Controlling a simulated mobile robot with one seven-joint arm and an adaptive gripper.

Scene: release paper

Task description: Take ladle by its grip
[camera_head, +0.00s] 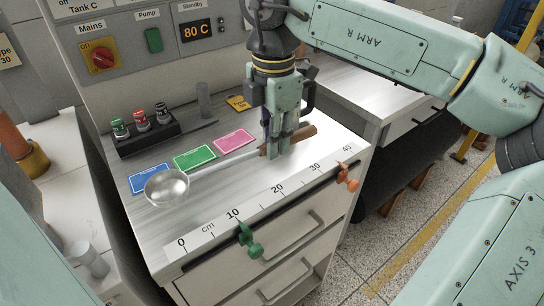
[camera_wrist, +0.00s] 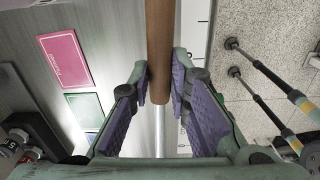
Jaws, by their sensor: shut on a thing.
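The ladle has a round metal bowl (camera_head: 167,187) at the left of the counter, a thin metal shaft (camera_head: 225,168) and a brown wooden grip (camera_head: 301,135) at the right. In the wrist view the wooden grip (camera_wrist: 159,45) runs down between the fingers and meets the metal shaft. My gripper (camera_head: 275,150) is over the counter, shut on the grip near its shaft end. In the wrist view my gripper (camera_wrist: 160,90) has purple pads on either side of the wood. The fingers hide part of the grip in the head view.
Blue (camera_head: 150,178), green (camera_head: 194,157) and pink cards (camera_head: 234,141) lie behind the ladle. A black rack (camera_head: 148,136) holds several small capped vials. A ruler strip (camera_head: 260,200) lines the front edge, with a green clamp (camera_head: 248,240) and an orange clamp (camera_head: 347,178).

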